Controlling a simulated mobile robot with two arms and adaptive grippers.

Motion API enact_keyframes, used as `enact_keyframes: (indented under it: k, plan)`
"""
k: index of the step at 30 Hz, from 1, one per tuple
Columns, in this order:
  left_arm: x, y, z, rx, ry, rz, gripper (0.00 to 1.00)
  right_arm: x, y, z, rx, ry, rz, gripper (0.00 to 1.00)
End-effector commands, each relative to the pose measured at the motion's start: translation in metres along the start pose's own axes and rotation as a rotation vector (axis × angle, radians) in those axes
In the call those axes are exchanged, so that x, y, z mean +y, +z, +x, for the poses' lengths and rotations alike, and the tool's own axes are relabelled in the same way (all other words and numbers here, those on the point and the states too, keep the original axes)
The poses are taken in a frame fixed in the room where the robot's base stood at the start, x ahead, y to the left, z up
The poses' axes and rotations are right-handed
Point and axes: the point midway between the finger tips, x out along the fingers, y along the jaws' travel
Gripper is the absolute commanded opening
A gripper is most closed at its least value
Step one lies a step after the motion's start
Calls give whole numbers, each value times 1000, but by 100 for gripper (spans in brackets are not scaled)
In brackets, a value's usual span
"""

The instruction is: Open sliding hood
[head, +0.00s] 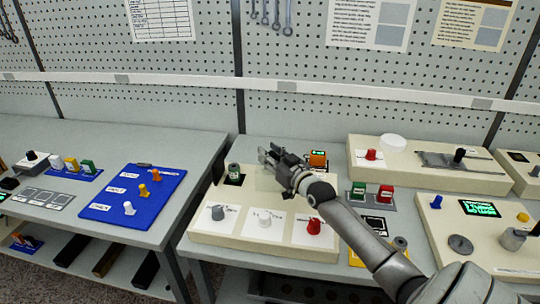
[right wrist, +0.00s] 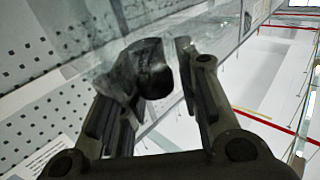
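A clear, see-through hood (head: 267,181) stands on the cream console (head: 225,238), below my right gripper in the head view. My right gripper (head: 268,155) is above the back part of that console. In the right wrist view its fingers (right wrist: 158,95) stand apart. A dark rounded knob-like part (right wrist: 153,72) shows between or just beyond them, with a see-through smeared surface around it. I cannot tell whether the fingers touch it. The hood's edges are faint and partly hidden by the gripper. My left gripper is not in view.
The console front carries a grey knob (head: 217,212), a white knob (head: 264,218) and a red knob (head: 313,226). An orange block (head: 317,159) stands close behind the gripper. Green and red switches (head: 371,191) are to the right. A blue panel (head: 133,193) lies on the left table.

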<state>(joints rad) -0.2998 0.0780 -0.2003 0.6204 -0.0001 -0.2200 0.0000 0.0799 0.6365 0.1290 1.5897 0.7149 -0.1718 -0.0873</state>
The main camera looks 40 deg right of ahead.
Motion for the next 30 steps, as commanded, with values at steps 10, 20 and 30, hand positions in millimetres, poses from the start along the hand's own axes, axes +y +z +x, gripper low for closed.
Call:
enact_keyframes:
  k: [10, 20, 30]
  plan:
    - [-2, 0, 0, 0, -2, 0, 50, 0, 0, 0, -1, 0, 0, 47]
    - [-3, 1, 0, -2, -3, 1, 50, 0, 1, -25, -2, 0, -1, 47]
    - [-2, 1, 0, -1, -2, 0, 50, 0, 2, -67, -2, 0, 1, 47]
